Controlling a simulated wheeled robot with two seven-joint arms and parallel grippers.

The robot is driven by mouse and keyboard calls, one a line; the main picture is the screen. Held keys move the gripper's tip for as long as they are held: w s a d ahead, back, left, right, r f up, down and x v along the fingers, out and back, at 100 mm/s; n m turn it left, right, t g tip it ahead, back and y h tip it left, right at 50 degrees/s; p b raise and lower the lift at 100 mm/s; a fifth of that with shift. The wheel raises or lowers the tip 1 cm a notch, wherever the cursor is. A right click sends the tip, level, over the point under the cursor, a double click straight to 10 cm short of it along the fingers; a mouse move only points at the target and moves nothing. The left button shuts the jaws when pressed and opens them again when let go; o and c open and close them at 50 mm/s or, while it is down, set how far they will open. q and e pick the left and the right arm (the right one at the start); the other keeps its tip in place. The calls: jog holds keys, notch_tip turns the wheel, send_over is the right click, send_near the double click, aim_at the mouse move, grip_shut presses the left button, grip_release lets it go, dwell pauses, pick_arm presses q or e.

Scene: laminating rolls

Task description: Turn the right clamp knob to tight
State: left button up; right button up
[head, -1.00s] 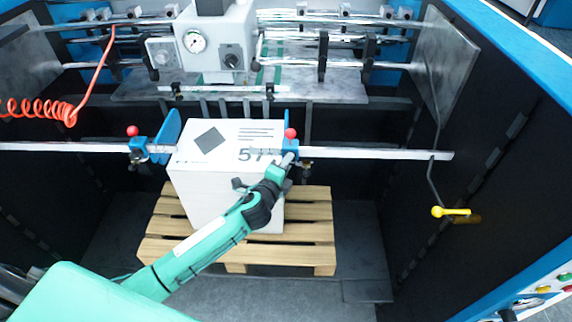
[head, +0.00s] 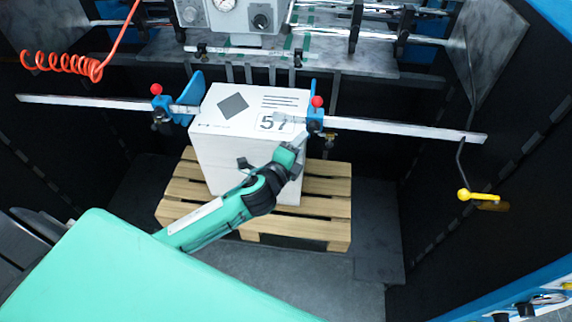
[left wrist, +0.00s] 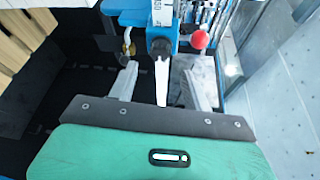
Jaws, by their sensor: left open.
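The right clamp (head: 315,120) is a blue block with a red ball (head: 317,101) on top, on the pale rail (head: 400,130) beside the white stack. In the left wrist view, the blue clamp (left wrist: 128,14) and red ball (left wrist: 200,40) are close. Its dark round knob (left wrist: 160,47) faces the camera, with a pale tapered bar (left wrist: 162,82) running from it between my fingers. My left gripper (head: 298,140) is just below and left of the clamp; its open fingers (left wrist: 161,80) straddle the bar. I cannot tell whether they touch it. My right gripper is not in view.
The left clamp (head: 160,106) with its red ball sits further left on the rail. The white stack (head: 245,135) stands on a wooden pallet (head: 300,225) below. A yellow crank handle (head: 478,196) hangs at right. A brass fitting (left wrist: 128,45) lies beside the knob.

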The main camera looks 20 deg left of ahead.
pick_arm(q)
jog(key=s+b, duration=0.2)
jog(key=s, duration=0.5)
jog(key=shift+a+r, duration=0.35)
jog(key=shift+r, duration=0.1)
jog(key=shift+w, duration=0.1)
